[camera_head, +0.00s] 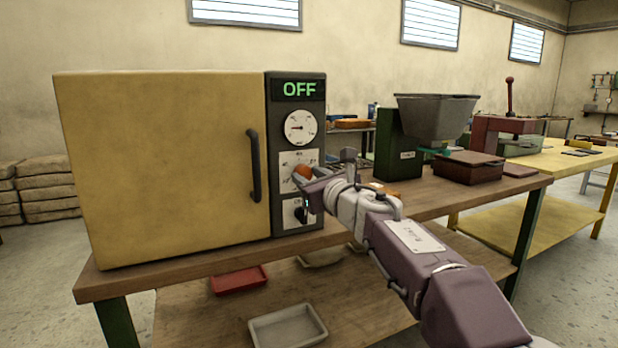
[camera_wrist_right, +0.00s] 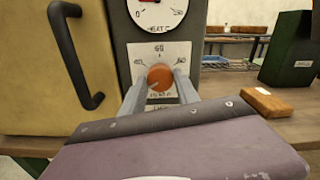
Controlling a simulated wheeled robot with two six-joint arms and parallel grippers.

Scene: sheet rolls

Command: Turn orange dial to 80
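The orange dial (camera_head: 303,172) is on the dark control panel of the yellow oven. In the right wrist view the dial (camera_wrist_right: 160,77) sits in front of a white scale plate (camera_wrist_right: 160,52) with 60 at the top and other numbers at each side, too small to read surely. My right gripper (camera_wrist_right: 161,72) has one finger on each side of the dial, and the dial fills the gap between the fingertips. I cannot tell where the dial points. In the head view my right gripper (camera_head: 312,181) partly covers the dial. My left gripper is not in view.
Above the dial are a round gauge (camera_head: 300,127) and a display reading OFF (camera_head: 299,89). A dark knob (camera_head: 300,214) is below. The black door handle (camera_head: 254,165) is left of the panel. A small orange-brown block (camera_wrist_right: 267,102) lies on the bench to the right.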

